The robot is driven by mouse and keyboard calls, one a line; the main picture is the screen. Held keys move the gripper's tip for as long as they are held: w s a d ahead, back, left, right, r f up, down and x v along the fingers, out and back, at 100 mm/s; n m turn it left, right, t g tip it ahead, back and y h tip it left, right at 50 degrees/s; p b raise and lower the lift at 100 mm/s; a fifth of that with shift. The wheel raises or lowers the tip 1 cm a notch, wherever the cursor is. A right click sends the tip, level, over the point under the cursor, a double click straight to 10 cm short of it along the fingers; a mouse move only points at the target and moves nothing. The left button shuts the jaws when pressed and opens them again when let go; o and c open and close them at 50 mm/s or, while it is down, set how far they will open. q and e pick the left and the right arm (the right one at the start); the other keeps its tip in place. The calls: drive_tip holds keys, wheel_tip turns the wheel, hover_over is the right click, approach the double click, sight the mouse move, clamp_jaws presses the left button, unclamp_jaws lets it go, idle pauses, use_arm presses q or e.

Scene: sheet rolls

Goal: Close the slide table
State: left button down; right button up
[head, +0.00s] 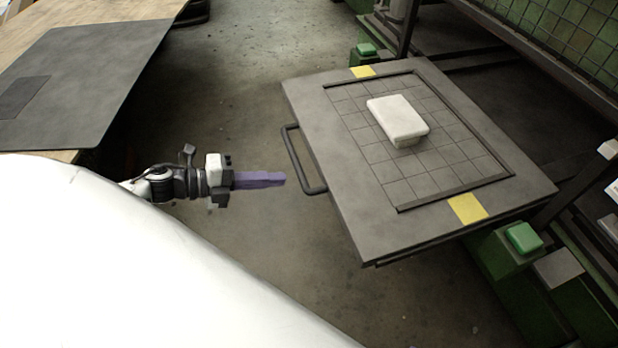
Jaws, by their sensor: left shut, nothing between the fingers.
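The slide table (340,155) is a grey square plate with a gridded recess, at the right of the head view. It sticks out from the green machine frame. A dark bar handle (296,160) runs along its left edge. A white block (398,118) lies on the grid. My left gripper (284,180) has purple fingers, which are shut and empty. Its fingertips are just left of the handle and look apart from it, though the gap in depth is hard to judge. My right gripper is not in view.
The green machine (492,262) with green buttons (523,238) stands to the right of the slide table. A mesh guard (570,40) rises at the top right. A wooden table (100,18) with a dark mat (95,80) is at the upper left. Bare floor lies between.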

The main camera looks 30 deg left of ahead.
sight(324, 176)
use_arm(q)
drive_tip(key=b+x, duration=0.1)
drive_tip(key=x, duration=0.8)
drive_tip(key=shift+w+d+f+b, duration=0.15)
drive_tip(key=shift+b, duration=0.2)
drive_tip(key=shift+w, duration=0.1)
